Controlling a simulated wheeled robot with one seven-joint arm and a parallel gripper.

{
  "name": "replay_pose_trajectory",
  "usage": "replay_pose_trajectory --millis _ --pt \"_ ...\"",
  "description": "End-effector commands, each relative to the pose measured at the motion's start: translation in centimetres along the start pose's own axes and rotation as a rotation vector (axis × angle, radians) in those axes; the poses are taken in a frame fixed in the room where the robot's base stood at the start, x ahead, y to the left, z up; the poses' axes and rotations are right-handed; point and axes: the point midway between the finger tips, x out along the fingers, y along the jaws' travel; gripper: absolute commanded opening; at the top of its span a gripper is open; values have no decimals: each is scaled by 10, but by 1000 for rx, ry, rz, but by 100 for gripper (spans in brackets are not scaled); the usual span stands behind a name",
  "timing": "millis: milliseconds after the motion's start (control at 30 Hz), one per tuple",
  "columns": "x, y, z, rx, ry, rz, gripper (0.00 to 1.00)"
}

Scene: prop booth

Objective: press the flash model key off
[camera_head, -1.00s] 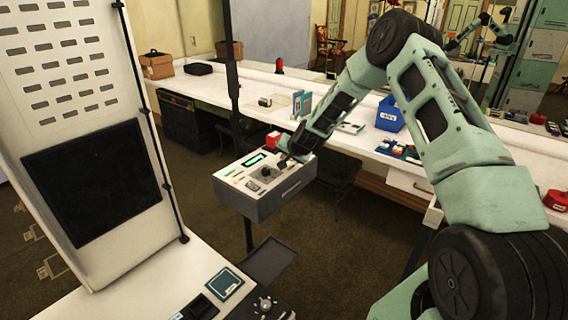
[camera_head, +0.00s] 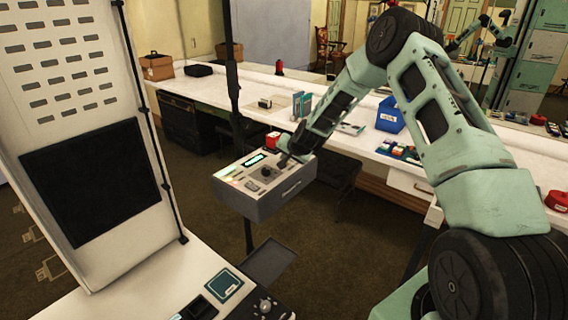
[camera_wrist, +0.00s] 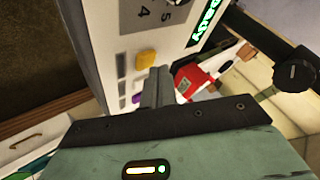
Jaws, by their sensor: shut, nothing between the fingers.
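A grey control box (camera_head: 262,205) stands on a post in the head view, with a lit green display (camera_head: 253,160) and small keys on its top. In the wrist view its pale panel (camera_wrist: 180,25) shows a numbered dial (camera_wrist: 150,12), a yellow key (camera_wrist: 145,60), a purple key (camera_wrist: 136,98) and small grey keys. No key label is readable, so I cannot tell which is the flash model key. My gripper (camera_wrist: 158,76) is shut and empty, its tips beside the yellow key; contact is unclear. In the head view my gripper (camera_head: 283,160) is over the box's back right part.
A long white counter (camera_head: 345,145) runs behind the box, with a blue bin (camera_head: 390,114) on it. A red object (camera_head: 272,140) shows just beyond the box. A tall white panel (camera_head: 70,60) stands at the left, and a desk with controls (camera_head: 225,283) is in front.

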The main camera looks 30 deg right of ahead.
Motion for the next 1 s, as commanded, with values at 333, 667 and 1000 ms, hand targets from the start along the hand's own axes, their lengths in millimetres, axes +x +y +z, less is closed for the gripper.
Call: replay_pose_trajectory --millis 333,667,1000 --pt "-5 -4 -4 -1 0 0 0" --pt "-27 -19 -20 -1 1 0 0" --pt "-42 -31 -31 -1 0 0 0"
